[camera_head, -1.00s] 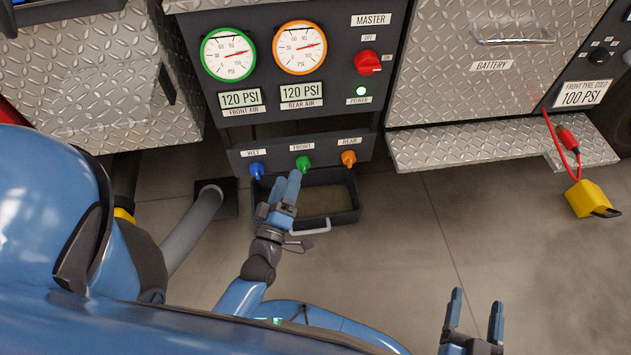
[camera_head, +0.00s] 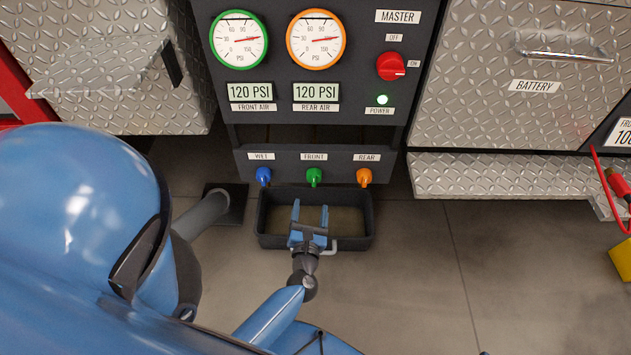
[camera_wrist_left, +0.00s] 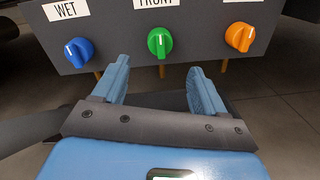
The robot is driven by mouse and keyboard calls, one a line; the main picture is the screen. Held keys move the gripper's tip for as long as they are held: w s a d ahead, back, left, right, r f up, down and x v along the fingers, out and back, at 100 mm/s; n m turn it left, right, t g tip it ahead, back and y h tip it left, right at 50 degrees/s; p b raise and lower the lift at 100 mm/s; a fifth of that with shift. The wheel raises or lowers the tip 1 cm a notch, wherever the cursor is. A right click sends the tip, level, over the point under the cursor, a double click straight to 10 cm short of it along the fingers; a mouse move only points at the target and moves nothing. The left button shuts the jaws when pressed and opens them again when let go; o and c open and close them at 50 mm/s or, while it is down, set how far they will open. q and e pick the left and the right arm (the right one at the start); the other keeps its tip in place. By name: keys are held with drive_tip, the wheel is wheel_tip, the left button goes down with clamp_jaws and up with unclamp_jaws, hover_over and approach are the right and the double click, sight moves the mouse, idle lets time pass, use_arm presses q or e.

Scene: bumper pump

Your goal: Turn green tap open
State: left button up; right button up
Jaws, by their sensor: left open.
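The green tap (camera_head: 314,177) sits under the FRONT label on the dark panel, between the blue tap (camera_head: 264,176) and the orange tap (camera_head: 364,177). In the left wrist view the green tap (camera_wrist_left: 160,43) shows ahead, between my fingers in the picture, with a pale mark on its upright grip. My left gripper (camera_head: 310,216) is open and empty, below and in front of the green tap and apart from it. Its two fingers (camera_wrist_left: 158,84) point towards the panel. My right gripper is out of view.
A dark tray (camera_head: 265,240) with a light handle lies under the taps, below my left gripper. Two gauges (camera_head: 239,40) (camera_head: 316,40) sit above, over 120 PSI displays. Open floor (camera_head: 420,280) lies to the right.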

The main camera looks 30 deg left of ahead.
sight(314, 182)
use_arm(q)
drive_tip(key=b+x, duration=0.2)
drive_tip(key=x, duration=0.8)
drive_tip(key=shift+w+b, duration=0.3)
drive_tip(key=shift+b, duration=0.05)
drive_tip(key=c, duration=1.1)
drive_tip(key=shift+o, duration=0.2)
